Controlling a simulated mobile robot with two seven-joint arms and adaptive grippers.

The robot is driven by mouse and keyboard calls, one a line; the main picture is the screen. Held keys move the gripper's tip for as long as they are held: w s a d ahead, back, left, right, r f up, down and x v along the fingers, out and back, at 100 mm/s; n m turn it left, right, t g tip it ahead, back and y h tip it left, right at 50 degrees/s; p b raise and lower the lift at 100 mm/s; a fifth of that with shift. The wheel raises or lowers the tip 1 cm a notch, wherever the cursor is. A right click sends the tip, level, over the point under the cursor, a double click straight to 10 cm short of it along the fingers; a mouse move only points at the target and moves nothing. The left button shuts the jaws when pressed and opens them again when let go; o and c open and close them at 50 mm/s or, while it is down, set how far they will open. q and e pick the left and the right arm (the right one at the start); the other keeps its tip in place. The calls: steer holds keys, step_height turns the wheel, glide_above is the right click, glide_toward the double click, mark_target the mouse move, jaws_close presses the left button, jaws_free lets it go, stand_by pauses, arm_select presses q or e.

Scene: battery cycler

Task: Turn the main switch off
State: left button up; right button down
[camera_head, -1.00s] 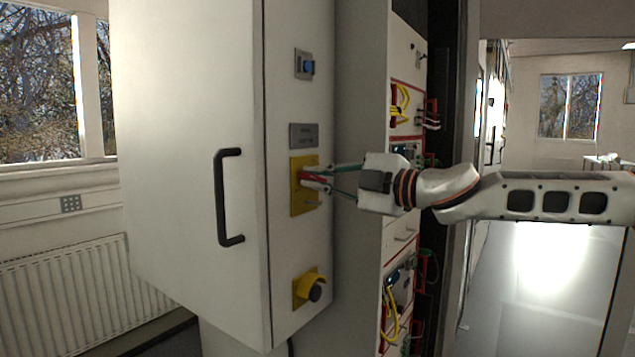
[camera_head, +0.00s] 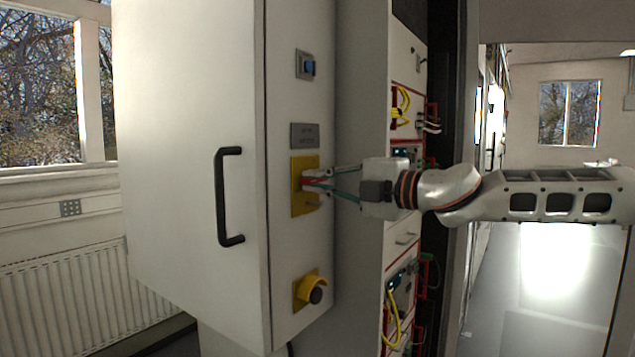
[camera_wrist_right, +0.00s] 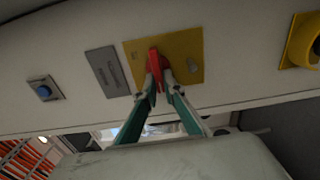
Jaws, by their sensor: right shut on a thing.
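The main switch is a red handle (camera_wrist_right: 154,67) on a yellow plate (camera_head: 305,204) on the narrow side panel of the white cabinet. My right gripper (camera_head: 318,180) reaches in from the right at the plate. In the right wrist view the fingertips (camera_wrist_right: 156,84) are shut on the red handle, one finger on each side. The handle lies nearly along the finger direction in that view. The fingers partly hide the handle in the head view. My left gripper is not in view.
Above the plate are a grey label (camera_head: 305,136) and a blue button (camera_head: 308,67). The cabinet door has a black handle (camera_head: 228,196). A rack with cables (camera_head: 404,105) stands behind my right wrist.

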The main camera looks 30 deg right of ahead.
steer(key=c, duration=2.1)
jaws_free()
steer(key=shift+c, duration=0.2)
steer(key=shift+s, duration=0.1)
steer(key=shift+v, duration=0.85)
steer(key=v, duration=1)
